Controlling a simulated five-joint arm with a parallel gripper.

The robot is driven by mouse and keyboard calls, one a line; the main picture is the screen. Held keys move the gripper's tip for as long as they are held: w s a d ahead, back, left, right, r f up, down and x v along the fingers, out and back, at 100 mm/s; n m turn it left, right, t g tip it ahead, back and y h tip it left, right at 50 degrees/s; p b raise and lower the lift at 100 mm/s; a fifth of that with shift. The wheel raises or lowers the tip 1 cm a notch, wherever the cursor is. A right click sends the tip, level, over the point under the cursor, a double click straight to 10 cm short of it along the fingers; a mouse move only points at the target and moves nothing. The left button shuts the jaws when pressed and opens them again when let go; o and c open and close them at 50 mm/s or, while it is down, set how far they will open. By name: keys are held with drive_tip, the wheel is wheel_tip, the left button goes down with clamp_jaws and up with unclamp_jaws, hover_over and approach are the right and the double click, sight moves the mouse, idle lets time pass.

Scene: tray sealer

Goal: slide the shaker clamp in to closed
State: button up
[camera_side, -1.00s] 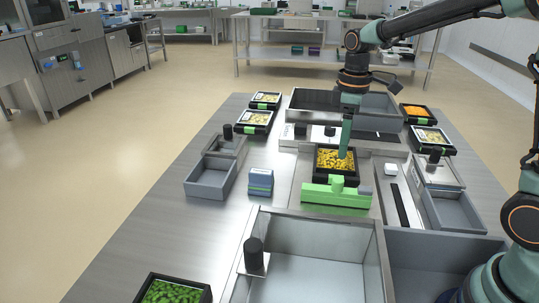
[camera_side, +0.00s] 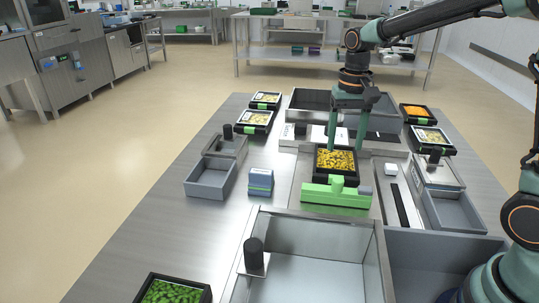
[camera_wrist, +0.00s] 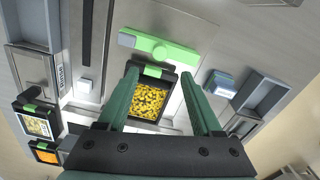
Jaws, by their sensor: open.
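The shaker clamp appears to be the light green bar (camera_side: 322,195) with a raised knob, lying along the near side of a black tray of yellow food (camera_side: 350,177). In the wrist view the green clamp (camera_wrist: 150,46) lies beyond the tray (camera_wrist: 149,100), close to its edge; I cannot tell whether they touch. My gripper (camera_side: 346,147) is open and empty, its fingers pointing down above the far part of the tray. In the wrist view the fingertips of my gripper (camera_wrist: 158,72) straddle the tray, short of the clamp.
A blue-grey block stack (camera_side: 260,181) and a grey bin (camera_side: 210,179) stand to the left. A large open metal bin (camera_side: 313,217) lies in front of the clamp. A dark slot (camera_side: 399,206) and a white block (camera_side: 390,169) are on the right.

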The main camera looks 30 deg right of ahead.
sight(339, 180)
drive_tip(key=shift+m, duration=0.3)
wheel_tip(339, 180, down, 12)
drive_tip(key=shift+f, duration=0.1)
idle(0.3)
clamp_jaws()
idle(1.3)
